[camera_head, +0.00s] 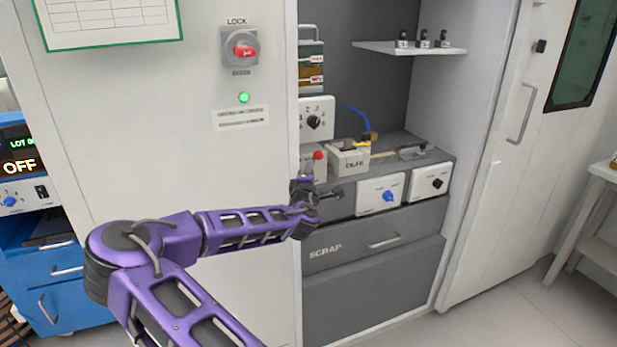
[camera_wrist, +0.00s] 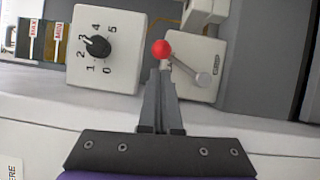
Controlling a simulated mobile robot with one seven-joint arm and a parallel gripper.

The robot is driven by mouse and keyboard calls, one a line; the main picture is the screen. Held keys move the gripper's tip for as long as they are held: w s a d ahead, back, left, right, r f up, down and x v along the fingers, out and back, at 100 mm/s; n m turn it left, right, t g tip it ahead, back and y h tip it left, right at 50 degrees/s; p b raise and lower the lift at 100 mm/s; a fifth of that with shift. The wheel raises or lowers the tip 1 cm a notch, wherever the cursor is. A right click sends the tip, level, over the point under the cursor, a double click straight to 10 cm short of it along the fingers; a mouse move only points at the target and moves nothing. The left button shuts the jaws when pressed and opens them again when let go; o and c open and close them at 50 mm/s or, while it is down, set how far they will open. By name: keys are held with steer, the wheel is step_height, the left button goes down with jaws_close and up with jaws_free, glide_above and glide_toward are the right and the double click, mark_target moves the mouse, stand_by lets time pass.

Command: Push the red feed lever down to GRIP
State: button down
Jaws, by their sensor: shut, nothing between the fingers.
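The red ball knob (camera_head: 318,155) of the feed lever is on the small pale block (camera_head: 307,163) at the left of the grey cabinet top. In the wrist view the red knob (camera_wrist: 161,48) is just beyond my gripper's (camera_wrist: 161,72) fingertips, and the lever's arm runs from it to a grey round end on the pale block (camera_wrist: 208,54). My gripper (camera_head: 304,187) is shut and empty, close to the knob; I cannot tell whether they touch. The block's lettering is too small to read, and the fingertips hide part of the lever.
A white numbered dial box (camera_head: 317,119) stands behind; it is left of the lever in the wrist view (camera_wrist: 104,48). A pale labelled box (camera_head: 348,158) is to the right. Blue-knob (camera_head: 380,195) and black-knob (camera_head: 430,184) panels are on the front. The white wall panel (camera_head: 240,180) borders the left.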

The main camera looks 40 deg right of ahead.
mark_target(317, 158)
steer(key=shift+x, duration=1.5)
steer(key=shift+s+d+m+p, duration=0.1)
steer(key=shift+d+m+p, duration=0.35)
steer(key=shift+m+p, duration=0.15)
steer(key=shift+s+d+r+m+g+y+p, duration=0.15)
steer(key=shift+d+m+g+y+p, duration=0.25)
steer(key=shift+d+m+p, duration=0.25)
steer(key=s+d+f+m+g+y+p, duration=0.1)
steer(key=d+f+m+y, duration=0.3)
steer(key=m, duration=0.2)
steer(key=shift+d+f+m+p, duration=0.2)
steer(key=shift+m+p, duration=0.15)
steer(key=shift+d+f, duration=0.1)
steer(key=shift+s, duration=0.1)
